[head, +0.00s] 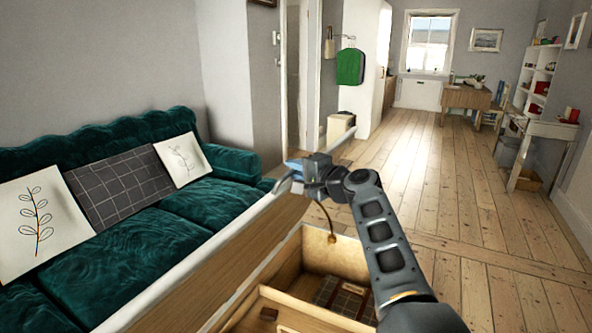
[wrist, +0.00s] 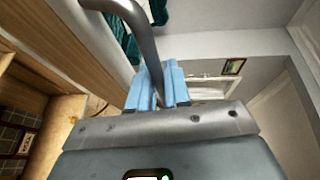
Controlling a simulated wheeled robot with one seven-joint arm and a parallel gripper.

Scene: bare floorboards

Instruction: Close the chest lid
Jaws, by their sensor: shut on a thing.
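The wooden chest (head: 330,250) stands open at the bottom of the head view, with its inside showing. Its lid (head: 222,262) is raised on the left, a brown panel with a pale edge. The lid also shows at the left of the wrist view (wrist: 45,45). My gripper (head: 293,168) is at the lid's far upper edge. In the wrist view its blue fingers (wrist: 157,88) are closed at the end of a grey curved bar (wrist: 140,35), which seems to belong to the lid. The fingers partly hide the contact.
A dark checked item (head: 340,297) lies inside the chest. A cord (head: 328,220) hangs between lid and box. A green sofa (head: 130,235) with cushions stands left, behind the lid. Open floorboards (head: 460,225) lie to the right. A desk (head: 465,98) stands far back.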

